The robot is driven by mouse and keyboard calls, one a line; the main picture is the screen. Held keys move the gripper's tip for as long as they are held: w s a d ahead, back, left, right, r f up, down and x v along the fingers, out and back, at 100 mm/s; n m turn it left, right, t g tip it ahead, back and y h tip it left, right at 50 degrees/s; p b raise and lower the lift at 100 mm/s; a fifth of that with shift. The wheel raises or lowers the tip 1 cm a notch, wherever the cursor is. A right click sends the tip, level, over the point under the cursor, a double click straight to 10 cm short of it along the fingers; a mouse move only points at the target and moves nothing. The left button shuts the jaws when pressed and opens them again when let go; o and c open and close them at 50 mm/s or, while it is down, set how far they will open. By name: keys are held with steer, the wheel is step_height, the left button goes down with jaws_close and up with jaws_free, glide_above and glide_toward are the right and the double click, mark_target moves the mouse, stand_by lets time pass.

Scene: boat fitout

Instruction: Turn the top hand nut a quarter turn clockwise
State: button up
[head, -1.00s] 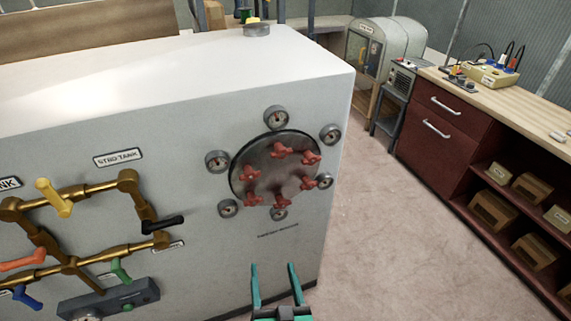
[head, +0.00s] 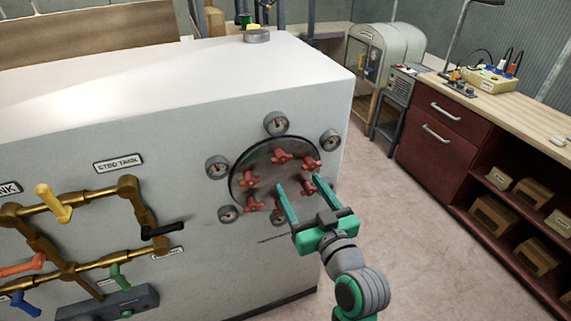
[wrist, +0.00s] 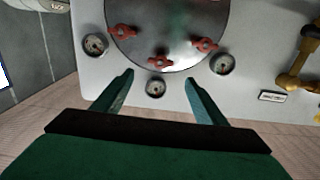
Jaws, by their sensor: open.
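A round dark metal plate (head: 268,172) on the front of a white cabinet carries several red hand nuts around its rim. The top hand nut (head: 281,156) is a red, lobed knob at the plate's upper edge. In the wrist view, which looks upside down, the top hand nut (wrist: 160,61) is at the plate's lower edge, slightly beyond the fingertips. My gripper (head: 293,184) is open and empty. In the head view its green fingers overlap the plate's lower right, below the top nut. In the wrist view my gripper (wrist: 158,78) points toward that nut, apart from it.
Several round gauges ring the plate; one gauge (head: 276,123) sits just above the top nut. Other hand nuts (head: 311,163) are close on either side. Brass pipes with coloured levers (head: 60,207) are at the left. A red workbench (head: 440,150) stands right, across free floor.

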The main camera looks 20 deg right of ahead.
mark_target(283, 160)
steer(key=w, duration=1)
steer(key=shift+a, duration=0.2)
steer(key=c, duration=1.1)
